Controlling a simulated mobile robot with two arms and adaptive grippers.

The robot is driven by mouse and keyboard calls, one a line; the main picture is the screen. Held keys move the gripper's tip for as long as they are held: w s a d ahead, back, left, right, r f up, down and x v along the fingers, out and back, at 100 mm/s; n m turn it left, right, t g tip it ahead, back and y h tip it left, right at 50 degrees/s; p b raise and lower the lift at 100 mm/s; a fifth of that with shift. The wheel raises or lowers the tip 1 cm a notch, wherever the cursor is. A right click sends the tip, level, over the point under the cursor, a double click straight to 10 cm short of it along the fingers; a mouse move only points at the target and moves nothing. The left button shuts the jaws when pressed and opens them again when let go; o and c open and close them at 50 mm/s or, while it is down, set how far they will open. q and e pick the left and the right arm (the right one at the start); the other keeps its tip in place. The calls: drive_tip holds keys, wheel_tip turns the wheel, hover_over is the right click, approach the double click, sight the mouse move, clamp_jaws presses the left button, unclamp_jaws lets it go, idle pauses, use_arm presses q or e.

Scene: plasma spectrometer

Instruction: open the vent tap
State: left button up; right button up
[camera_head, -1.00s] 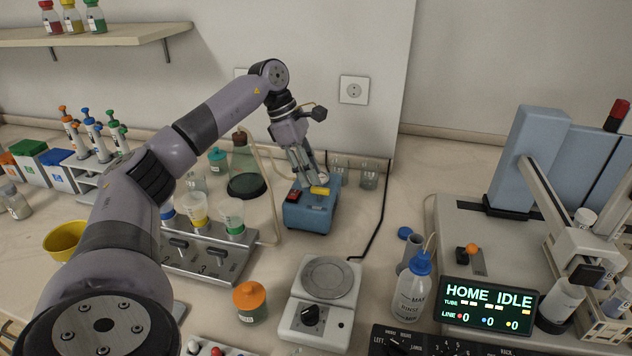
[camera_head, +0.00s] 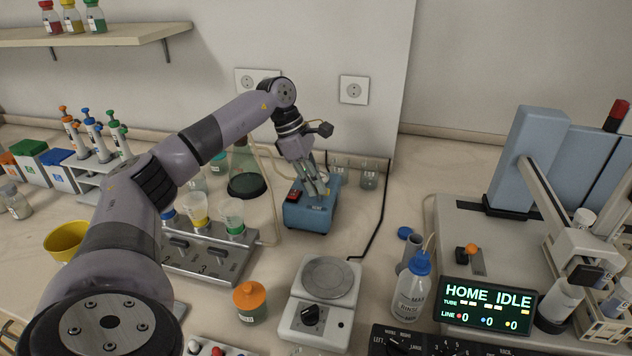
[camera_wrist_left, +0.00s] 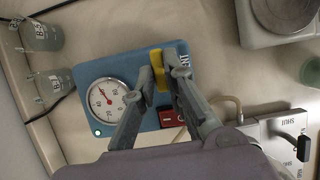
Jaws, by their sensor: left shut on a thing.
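The vent tap is a small yellow handle (camera_wrist_left: 158,72) on top of a blue pump box (camera_head: 305,217). In the left wrist view the handle lies lengthwise between the two fingers, beside a partly hidden "VENT" label. My left gripper (camera_head: 322,192) is shut on the handle, one finger on each side, and hides it in the head view. The box also shows in the left wrist view (camera_wrist_left: 85,72), with a round gauge (camera_wrist_left: 109,99), a green light and a red switch (camera_wrist_left: 171,118). My right gripper is not in view.
Small glass bottles (camera_head: 369,176) stand behind the box, with a black cable running past its right side. A dark-based flask (camera_head: 246,180) and a valve manifold (camera_head: 210,262) are to the left. A hotplate (camera_head: 322,318) stands in front. Bare bench lies right of the box.

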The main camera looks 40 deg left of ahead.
use_arm(q)
clamp_jaws()
drive_tip(key=shift+n, duration=0.3)
drive_tip(key=n, duration=0.2)
drive_tip(key=n+t+y, duration=0.1)
drive_tip(key=n, duration=0.1)
drive_tip(key=shift+s+d+t, duration=0.15)
drive_tip(key=shift+s+t, duration=0.05)
drive_tip(key=shift+t, duration=0.1)
drive_tip(key=n+y, duration=0.1)
drive_tip(key=n, duration=0.1)
drive_tip(key=n+y, duration=0.1)
drive_tip(key=n, duration=0.1)
drive_tip(key=n+b, duration=0.1)
drive_tip(key=n, duration=0.2)
drive_tip(key=shift+d+t+y, duration=0.3)
drive_tip(key=shift+t+y, duration=0.1)
drive_tip(key=n, duration=0.2)
drive_tip(key=n+y, duration=0.1)
drive_tip(key=n, duration=0.1)
drive_tip(key=shift+d+y, duration=0.15)
drive_tip(key=shift+y, duration=0.15)
drive_tip(key=shift+n+g+y, duration=0.3)
drive_tip(key=shift+n+y, duration=0.1)
drive_tip(key=shift+n, duration=0.7)
